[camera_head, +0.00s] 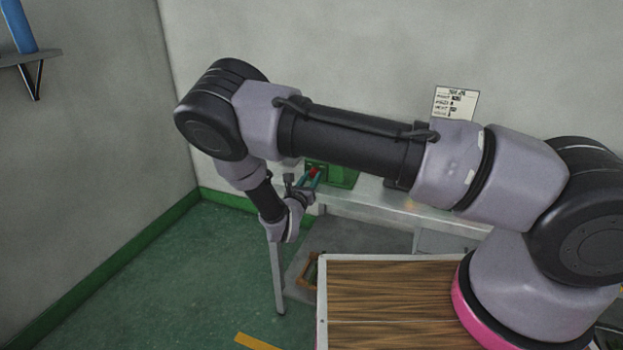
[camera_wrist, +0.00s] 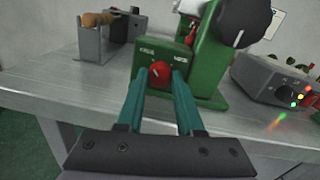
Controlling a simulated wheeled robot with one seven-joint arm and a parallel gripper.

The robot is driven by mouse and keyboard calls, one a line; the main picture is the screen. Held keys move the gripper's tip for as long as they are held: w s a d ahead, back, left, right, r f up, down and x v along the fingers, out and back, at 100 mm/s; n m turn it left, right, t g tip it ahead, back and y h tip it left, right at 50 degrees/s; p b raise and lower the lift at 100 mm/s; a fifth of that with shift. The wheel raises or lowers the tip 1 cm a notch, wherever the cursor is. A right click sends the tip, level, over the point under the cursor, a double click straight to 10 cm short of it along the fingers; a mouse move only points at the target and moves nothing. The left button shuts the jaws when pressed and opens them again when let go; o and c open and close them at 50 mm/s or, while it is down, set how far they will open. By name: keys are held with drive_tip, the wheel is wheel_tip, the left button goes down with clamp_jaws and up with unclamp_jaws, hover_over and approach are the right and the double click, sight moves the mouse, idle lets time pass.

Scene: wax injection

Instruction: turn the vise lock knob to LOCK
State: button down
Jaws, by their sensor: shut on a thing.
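The vise lock knob (camera_wrist: 159,73) is red with a pale pointer mark and sits on the front of a green machine (camera_wrist: 204,70) on the bench. My gripper (camera_wrist: 160,76) has teal fingers, one on each side of the knob, shut on it. Small lettering stands above the knob on both sides, too small to read. The pointer mark looks close to upright, tilted slightly. In the head view, my gripper (camera_head: 309,177) reaches the bench's left end, and the red knob (camera_head: 315,171) shows at its fingertips. My arm hides much of the machine there.
A grey bracket with a wooden-handled tool (camera_wrist: 98,28) stands left on the metal bench (camera_wrist: 50,93). A large black knob (camera_wrist: 243,20) is on the machine's upper right. A grey control box (camera_wrist: 277,83) with lit lamps stands right. A wood-topped surface (camera_head: 390,300) is in front.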

drive_tip(key=m, duration=0.3)
drive_tip(key=shift+m, duration=0.4)
drive_tip(key=m, duration=0.4)
drive_tip(key=shift+f+m, duration=0.1)
drive_tip(key=shift+m, duration=0.2)
drive_tip(key=m, duration=0.4)
drive_tip(key=shift+m+h, duration=0.4)
drive_tip(key=shift+m, duration=2.2)
drive_tip(key=shift+a, duration=0.1)
drive_tip(key=c, duration=0.5)
unclamp_jaws()
drive_tip(key=shift+c, duration=0.2)
drive_tip(key=v, duration=1.1)
